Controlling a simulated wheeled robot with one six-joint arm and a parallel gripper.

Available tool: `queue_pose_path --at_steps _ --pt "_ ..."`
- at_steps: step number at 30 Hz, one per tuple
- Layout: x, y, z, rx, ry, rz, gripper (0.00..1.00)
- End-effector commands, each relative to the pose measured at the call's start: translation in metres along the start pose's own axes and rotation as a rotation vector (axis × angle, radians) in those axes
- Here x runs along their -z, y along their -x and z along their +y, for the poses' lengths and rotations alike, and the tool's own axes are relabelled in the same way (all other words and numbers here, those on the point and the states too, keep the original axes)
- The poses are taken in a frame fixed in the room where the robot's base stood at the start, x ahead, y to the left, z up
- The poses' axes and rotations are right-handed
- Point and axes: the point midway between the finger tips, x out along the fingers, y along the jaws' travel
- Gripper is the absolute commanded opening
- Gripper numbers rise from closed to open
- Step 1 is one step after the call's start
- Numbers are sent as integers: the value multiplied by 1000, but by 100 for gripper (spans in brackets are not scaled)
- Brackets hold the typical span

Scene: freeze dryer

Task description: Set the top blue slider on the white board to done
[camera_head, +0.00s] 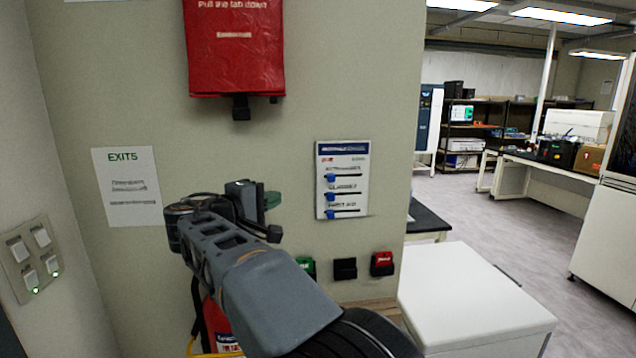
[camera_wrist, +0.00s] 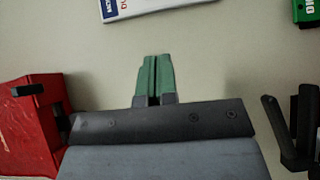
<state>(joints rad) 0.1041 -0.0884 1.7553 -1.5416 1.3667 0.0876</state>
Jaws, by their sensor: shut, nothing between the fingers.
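The white board (camera_head: 361,181) hangs on the wall in the head view, with a dark blue header and three slider rows. The top blue slider (camera_head: 331,178) is at the left end of its track, and the two blue sliders below it are also at the left. My gripper (camera_head: 273,200) is left of the board and apart from it. In the wrist view its green fingers (camera_wrist: 155,76) are shut together with nothing between them. Only an edge of the white board (camera_wrist: 150,8) shows at the top there; the sliders are out of that view.
A red pouch (camera_head: 235,50) hangs above, and an exits sheet (camera_head: 127,187) is at the left. Green, black and red holders (camera_head: 382,264) sit on the wall below the board. A white cabinet (camera_head: 475,300) stands at the lower right. The wall between gripper and board looks clear.

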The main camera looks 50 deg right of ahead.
Motion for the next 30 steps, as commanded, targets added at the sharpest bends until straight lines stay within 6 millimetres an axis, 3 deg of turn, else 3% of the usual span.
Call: queue_pose_path --at_steps 4,17,23,30 --pt "2 -2 11 -47 -2 -12 0" --pt "2 -7 12 -49 -1 -14 0" --pt "0 -36 15 -49 1 -17 0" --pt "0 -82 17 -47 2 -16 0"
